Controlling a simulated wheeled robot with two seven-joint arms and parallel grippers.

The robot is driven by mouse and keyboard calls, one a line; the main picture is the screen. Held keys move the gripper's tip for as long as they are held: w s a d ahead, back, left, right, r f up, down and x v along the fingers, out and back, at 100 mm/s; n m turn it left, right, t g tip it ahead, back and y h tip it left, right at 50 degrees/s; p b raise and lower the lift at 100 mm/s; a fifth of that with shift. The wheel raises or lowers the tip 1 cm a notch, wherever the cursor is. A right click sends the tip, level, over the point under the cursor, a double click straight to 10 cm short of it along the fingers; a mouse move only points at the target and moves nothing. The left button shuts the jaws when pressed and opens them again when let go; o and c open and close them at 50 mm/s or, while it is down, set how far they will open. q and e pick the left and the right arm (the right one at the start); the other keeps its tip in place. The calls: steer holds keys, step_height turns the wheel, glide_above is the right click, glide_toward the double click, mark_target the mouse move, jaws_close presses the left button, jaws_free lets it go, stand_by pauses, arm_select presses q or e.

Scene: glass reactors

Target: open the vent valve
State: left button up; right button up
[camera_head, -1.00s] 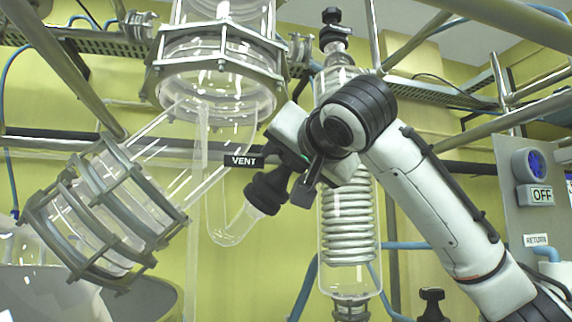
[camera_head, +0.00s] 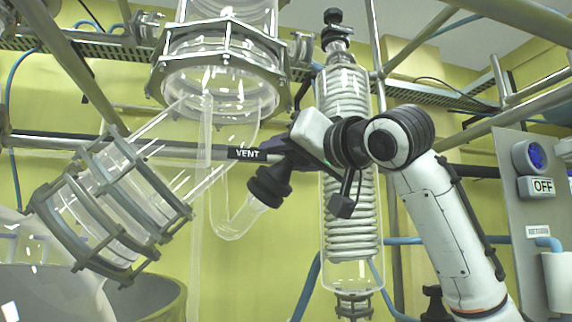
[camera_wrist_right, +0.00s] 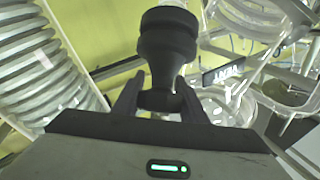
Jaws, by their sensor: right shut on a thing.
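The vent valve is a black knob (camera_head: 268,187) on the end of a curved glass tube (camera_head: 232,222), beside a black "VENT" label (camera_head: 246,154). My right gripper (camera_head: 284,172) reaches it from the right and is shut on the knob. In the right wrist view the black knob (camera_wrist_right: 168,45) stands between the two dark fingers of my right gripper (camera_wrist_right: 160,98), which hold its narrower end. The label also shows in that view (camera_wrist_right: 222,74), turned over. The finger contact is partly hidden in the head view. My left gripper is not in view.
A glass condenser with a coil (camera_head: 350,215) stands just behind my right arm. A large flanged glass vessel (camera_head: 220,75) hangs above the valve, and a caged glass section (camera_head: 110,205) slants at left. A panel with an "OFF" sign (camera_head: 541,186) is at right.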

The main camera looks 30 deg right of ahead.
mark_target(273, 167)
steer(key=n+y, duration=0.2)
steer(key=n+y+p, duration=0.1)
steer(key=n+y, duration=0.1)
steer(key=shift+a+r, duration=0.1)
steer(key=shift+a, duration=0.25)
steer(key=n+y, duration=0.1)
steer(key=n+g+y, duration=0.1)
steer(key=n+y, duration=0.1)
steer(key=n+y+p, duration=0.1)
steer(key=shift+s+a+r+n, duration=0.1)
steer(key=shift+s+a+n, duration=0.1)
steer(key=shift+a+n, duration=0.15)
steer(key=n+g+y, duration=0.2)
steer(key=n+y, duration=0.1)
steer(key=n, duration=0.1)
steer(key=shift+s+a+g+y, duration=0.25)
steer(key=shift+a+g+y, duration=0.05)
steer(key=shift+a+g, duration=0.1)
steer(key=shift+s+a+f+n+g+y, duration=0.15)
steer(key=shift+n+g+y, duration=0.65)
steer(key=shift+n, duration=0.4)
steer(key=shift+s+a+f+n+g+y, duration=0.15)
steer(key=shift+n+g+y, duration=0.45)
steer(key=shift+n+g, duration=0.5)
steer(key=shift+n+g, duration=0.3)
steer(key=shift+n, duration=0.05)
steer(key=o, duration=1.1)
steer(key=shift+r, duration=0.1)
steer(key=shift+c, duration=0.2)
steer(key=shift+s, duration=0.1)
